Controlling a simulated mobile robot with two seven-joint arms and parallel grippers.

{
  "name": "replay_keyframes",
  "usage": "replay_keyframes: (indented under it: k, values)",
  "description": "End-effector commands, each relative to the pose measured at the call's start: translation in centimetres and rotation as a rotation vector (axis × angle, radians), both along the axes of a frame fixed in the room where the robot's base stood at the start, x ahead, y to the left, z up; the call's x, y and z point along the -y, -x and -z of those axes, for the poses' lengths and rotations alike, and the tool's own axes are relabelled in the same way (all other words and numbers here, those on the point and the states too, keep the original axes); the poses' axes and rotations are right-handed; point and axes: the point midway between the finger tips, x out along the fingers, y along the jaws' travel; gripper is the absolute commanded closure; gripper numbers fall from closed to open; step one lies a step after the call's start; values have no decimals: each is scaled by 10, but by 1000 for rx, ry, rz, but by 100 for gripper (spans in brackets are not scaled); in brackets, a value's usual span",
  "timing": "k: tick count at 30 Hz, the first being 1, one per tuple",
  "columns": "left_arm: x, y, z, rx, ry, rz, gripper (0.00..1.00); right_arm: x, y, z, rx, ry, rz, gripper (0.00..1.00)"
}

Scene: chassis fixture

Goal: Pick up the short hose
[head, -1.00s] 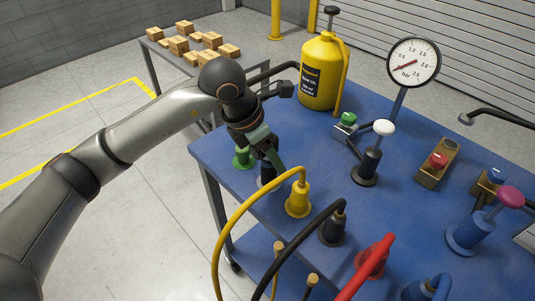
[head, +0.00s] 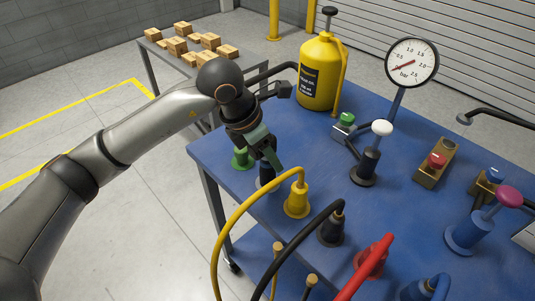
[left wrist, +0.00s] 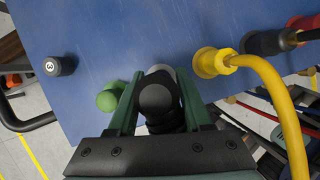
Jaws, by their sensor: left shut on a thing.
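My left gripper (head: 271,158) points down at the left part of the blue cart top. It is shut on a short, dark, round-ended piece, which I take to be the short hose; in the left wrist view this short hose (left wrist: 157,100) sits between the green fingers. A dark fitting (head: 266,174) shows just below the fingers in the head view, where they hide most of the piece. I cannot tell whether the piece is still seated in a socket. My right gripper is not in view.
A green fitting (head: 242,159) stands left of the gripper, and a yellow plug with its hose (head: 297,200) stands close on the right. Black, red and blue plugs follow nearer me. A yellow oil jug (head: 318,72) and a gauge (head: 412,62) stand farther back.

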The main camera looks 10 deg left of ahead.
Motion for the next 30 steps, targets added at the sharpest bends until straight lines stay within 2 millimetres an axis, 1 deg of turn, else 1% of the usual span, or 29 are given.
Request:
replay_keyframes:
  k: [5,8,11,14,18,20,21,24,30]
  values:
    - [0,-1,-8,3,1,1,100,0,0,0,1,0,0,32]
    - [0,-1,-19,4,2,-1,100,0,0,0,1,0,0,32]
    - [0,0,-35,6,2,0,100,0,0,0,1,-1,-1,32]
    - [-5,16,-52,8,0,1,100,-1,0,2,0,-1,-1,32]
    - [-11,40,-83,9,0,1,100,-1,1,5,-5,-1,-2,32]
    - [-14,51,-95,9,-2,1,100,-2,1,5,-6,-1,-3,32]
    - [-17,61,-96,8,-1,3,100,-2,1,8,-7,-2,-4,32]
    - [-23,83,-106,7,-1,2,100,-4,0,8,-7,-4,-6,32]
    - [-32,116,-121,5,-2,1,100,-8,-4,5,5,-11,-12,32]
